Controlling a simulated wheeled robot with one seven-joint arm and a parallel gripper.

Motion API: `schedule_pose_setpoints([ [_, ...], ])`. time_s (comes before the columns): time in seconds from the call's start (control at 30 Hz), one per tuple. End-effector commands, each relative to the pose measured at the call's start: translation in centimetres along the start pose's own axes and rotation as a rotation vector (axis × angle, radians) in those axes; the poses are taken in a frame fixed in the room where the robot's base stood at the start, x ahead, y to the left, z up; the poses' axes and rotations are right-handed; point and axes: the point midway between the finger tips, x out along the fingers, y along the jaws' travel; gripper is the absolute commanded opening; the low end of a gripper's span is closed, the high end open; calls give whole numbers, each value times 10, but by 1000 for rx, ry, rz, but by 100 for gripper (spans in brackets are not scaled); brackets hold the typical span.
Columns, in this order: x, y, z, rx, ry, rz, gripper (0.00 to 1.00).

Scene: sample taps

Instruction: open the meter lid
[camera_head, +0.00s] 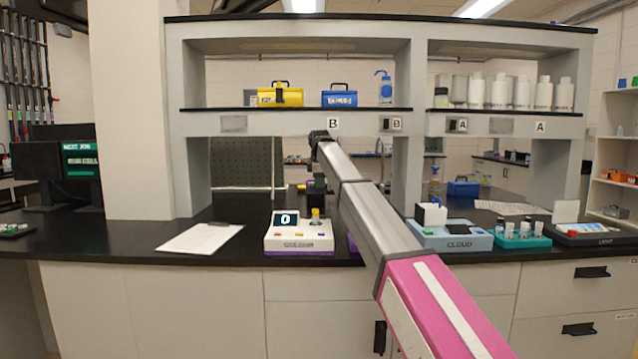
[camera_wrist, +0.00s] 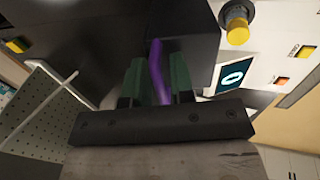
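A pale blue instrument marked CLOUD (camera_head: 455,240) stands on the black bench, right of my arm. A white block with a dark part (camera_head: 432,214) sits on its top; I cannot tell whether this is the meter lid or how it is hinged. My gripper (camera_head: 317,186) hangs over the bench, behind the white display unit and left of the CLOUD instrument. In the wrist view, its two green fingers (camera_wrist: 159,82) stand apart. A purple strip (camera_wrist: 157,65) shows in line with the gap; I cannot tell whether it touches the fingers.
A white unit reading 0 (camera_head: 299,236) with a yellow knob stands left of my arm, beside a clipboard (camera_head: 201,238). A teal vial rack (camera_head: 522,241) and LIGHT unit (camera_head: 598,235) stand at right. Shelf posts (camera_head: 405,175) rise behind. My arm hides part of the bench.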

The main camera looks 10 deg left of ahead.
Motion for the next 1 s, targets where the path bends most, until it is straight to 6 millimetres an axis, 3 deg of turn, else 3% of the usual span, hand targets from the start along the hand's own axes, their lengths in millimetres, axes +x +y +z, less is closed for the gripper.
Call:
schedule_pose_setpoints([
  [0.43, -10, 0, -1, 2, 2, -1, 34],
  [0.8, -76, 1, -1, 2, 2, 1, 34],
  [1.0, -101, 1, 0, 1, 1, 0, 34],
])
